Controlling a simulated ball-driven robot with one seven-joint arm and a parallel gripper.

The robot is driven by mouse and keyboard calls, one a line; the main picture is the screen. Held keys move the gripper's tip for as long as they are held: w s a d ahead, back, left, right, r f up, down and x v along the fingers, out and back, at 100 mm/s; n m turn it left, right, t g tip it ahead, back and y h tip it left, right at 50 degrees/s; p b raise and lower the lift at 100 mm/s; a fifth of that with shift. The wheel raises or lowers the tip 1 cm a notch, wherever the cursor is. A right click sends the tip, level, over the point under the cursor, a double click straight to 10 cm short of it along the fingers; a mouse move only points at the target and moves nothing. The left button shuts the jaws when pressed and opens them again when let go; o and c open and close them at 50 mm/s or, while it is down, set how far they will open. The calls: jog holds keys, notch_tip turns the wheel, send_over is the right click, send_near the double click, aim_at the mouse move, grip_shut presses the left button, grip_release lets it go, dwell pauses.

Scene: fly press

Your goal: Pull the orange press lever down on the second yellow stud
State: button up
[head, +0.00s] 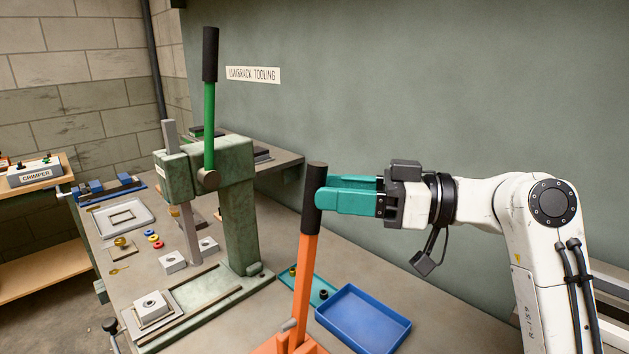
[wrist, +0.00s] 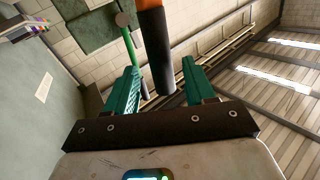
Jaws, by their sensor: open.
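The orange press lever (head: 304,275) rises nearly upright at the lower middle of the head view, with a black grip (head: 312,200) on top. Its orange base (head: 290,346) is cut off by the lower edge. My gripper (head: 325,192), with teal fingers, reaches in from the right at the height of the grip. In the wrist view the black grip (wrist: 156,50) lies between the two open fingers of my gripper (wrist: 160,68), with gaps showing at both sides. A small yellowish stud (head: 292,270) shows on the teal tray; I cannot tell which yellow stud the task names.
A green press (head: 240,215) with a green lever (head: 209,125) stands to the left. A blue tray (head: 363,320) lies right of the orange lever, beside the teal tray (head: 322,291). Small rings, blocks and a grey tray (head: 124,216) lie at the bench's left. The wall is behind.

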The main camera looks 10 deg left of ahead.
jog(key=shift+a+p, duration=0.3)
jog(key=shift+a, duration=1.55)
jog(key=shift+c, duration=0.3)
grip_shut()
